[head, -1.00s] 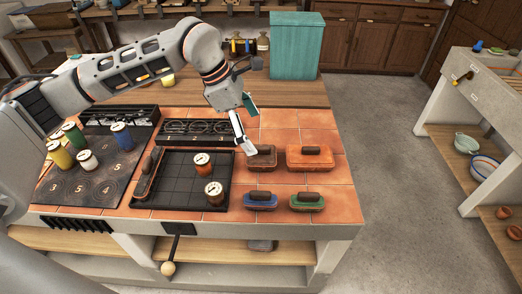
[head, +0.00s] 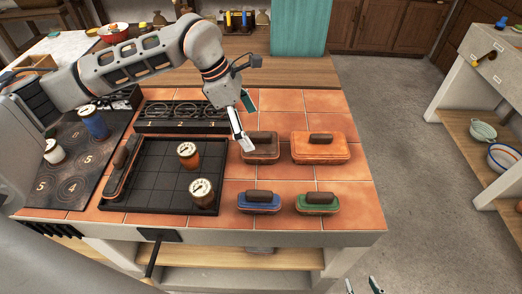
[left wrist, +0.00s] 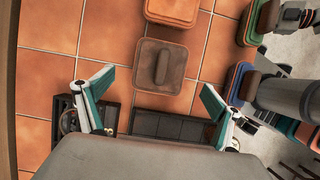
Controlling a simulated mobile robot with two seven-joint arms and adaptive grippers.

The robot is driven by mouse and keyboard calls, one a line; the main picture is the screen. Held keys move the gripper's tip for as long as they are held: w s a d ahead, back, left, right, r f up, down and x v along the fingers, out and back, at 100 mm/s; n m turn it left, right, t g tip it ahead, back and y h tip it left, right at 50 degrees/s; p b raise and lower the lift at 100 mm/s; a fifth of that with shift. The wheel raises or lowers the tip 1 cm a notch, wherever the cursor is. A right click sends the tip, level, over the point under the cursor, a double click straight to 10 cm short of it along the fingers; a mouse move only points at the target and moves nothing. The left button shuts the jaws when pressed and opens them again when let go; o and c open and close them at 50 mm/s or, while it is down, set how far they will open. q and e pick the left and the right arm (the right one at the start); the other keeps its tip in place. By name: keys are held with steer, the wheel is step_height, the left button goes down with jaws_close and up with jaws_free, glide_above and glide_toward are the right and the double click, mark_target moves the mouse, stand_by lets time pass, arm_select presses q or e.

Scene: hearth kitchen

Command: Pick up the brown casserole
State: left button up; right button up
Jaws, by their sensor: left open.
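The brown casserole (head: 266,155), a small lidded dish with a dark handle bar on top, stands on the orange tiles right of the black grid tray. In the left wrist view the brown casserole (left wrist: 147,62) lies at the centre, just ahead of the fingers. My left gripper (head: 246,124) is open and empty, above and to the left of the dish. In the left wrist view its teal-padded fingers (left wrist: 160,80) are spread wide, apart from the dish. My right gripper (head: 362,286) shows only its fingertips at the bottom edge, apart from each other.
An orange casserole (head: 334,153) stands close to the right of the brown one. A blue casserole (head: 250,207) and a green casserole (head: 318,209) stand nearer the front. The grid tray (head: 150,179) holds two jars. A burner rack (head: 181,115) lies behind it.

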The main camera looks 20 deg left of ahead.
mark_target(261, 141)
arm_select(q)
steer(key=x, duration=0.6)
steer(key=shift+w+d+f, duration=0.1)
steer(key=shift+d+f, duration=0.2)
steer(key=shift+d, duration=0.05)
steer(key=shift+r, duration=0.1)
steer(key=c, duration=1.6)
